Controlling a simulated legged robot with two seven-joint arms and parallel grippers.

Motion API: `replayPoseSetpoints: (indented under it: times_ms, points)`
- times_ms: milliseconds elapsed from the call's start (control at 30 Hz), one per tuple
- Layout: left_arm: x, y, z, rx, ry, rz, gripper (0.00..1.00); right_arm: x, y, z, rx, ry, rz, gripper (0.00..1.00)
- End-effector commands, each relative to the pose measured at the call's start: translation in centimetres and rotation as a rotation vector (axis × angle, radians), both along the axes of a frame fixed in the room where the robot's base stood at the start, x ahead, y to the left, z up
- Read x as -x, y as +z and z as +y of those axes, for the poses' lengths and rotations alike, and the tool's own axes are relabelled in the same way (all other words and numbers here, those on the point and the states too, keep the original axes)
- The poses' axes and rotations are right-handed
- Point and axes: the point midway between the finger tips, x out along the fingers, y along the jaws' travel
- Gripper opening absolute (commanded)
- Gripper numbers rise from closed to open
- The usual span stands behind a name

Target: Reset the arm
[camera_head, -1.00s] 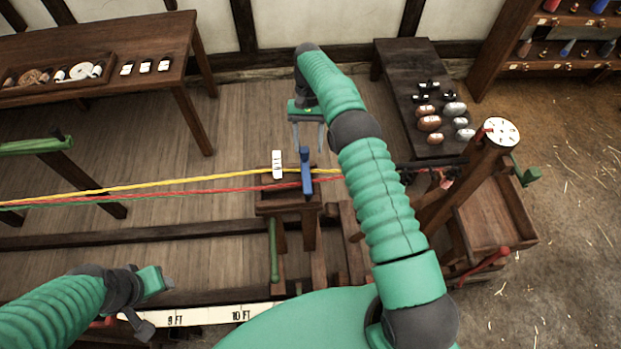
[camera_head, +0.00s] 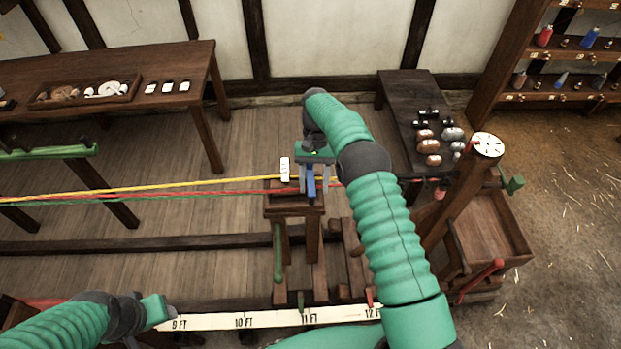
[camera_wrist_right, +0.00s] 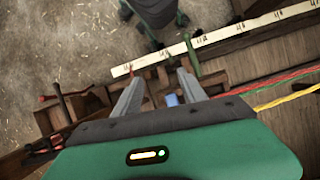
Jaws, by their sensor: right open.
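My right gripper (camera_head: 314,192) is open, pointing down over a small wooden stand (camera_head: 290,208) that carries a blue upright piece (camera_head: 311,187). In the head view its fingers overlap the blue piece; in the right wrist view the blue piece (camera_wrist_right: 171,99) shows between the two spread fingers (camera_wrist_right: 160,88). I cannot tell whether they touch it. My left gripper (camera_head: 155,310) is at the lower left, near the measuring strip; its jaws do not show clearly.
Yellow, red and green ropes (camera_head: 150,190) run from the left to the stand. A white measuring strip (camera_head: 270,318) crosses the front. A post with a white dial (camera_head: 487,145) and a wooden tray (camera_head: 490,235) stand right. A dark bench (camera_head: 400,95) holds several weights.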

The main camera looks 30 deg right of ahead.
Motion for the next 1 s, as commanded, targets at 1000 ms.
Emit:
replayPoseSetpoints:
  times_ms: [1000]
  points:
    - [0.1, -12.9, 0.0, 0.0, 0.0, 0.0, 0.45, 21.4, -5.4, 7.1, 0.153, 0.473, -0.612, 0.49]
